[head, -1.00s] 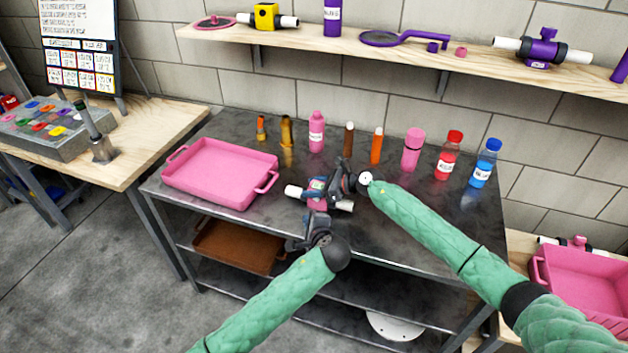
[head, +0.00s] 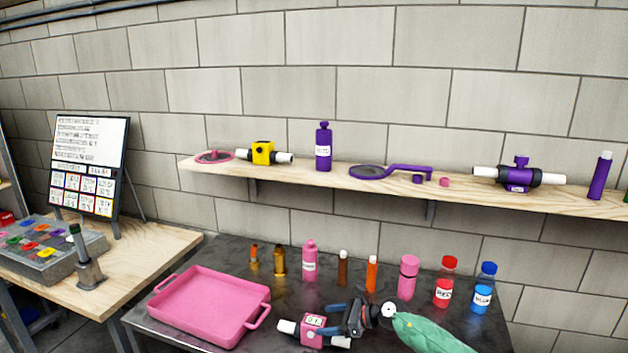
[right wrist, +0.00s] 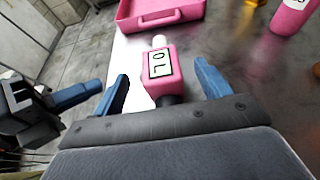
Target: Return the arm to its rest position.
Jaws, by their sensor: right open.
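A pink filter housing (head: 315,328) with white pipe ends and a small label lies on the dark metal table, right of the pink tray. My right gripper (head: 345,318) is beside it, and the green right arm enters from the lower right. In the right wrist view my right gripper (right wrist: 165,85) has its blue fingers apart, with the pink housing (right wrist: 162,76) showing between and beyond them. I cannot tell whether they touch it. My left gripper (right wrist: 45,98) shows at the left of the right wrist view, partly cut off; it is out of the head view.
The pink tray (head: 204,308) lies left of the housing. Several bottles stand behind, including a red one (head: 445,282) and a blue one (head: 484,287). A wooden shelf (head: 300,178) with purple and yellow parts spans the wall. A side table (head: 135,262) stands left.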

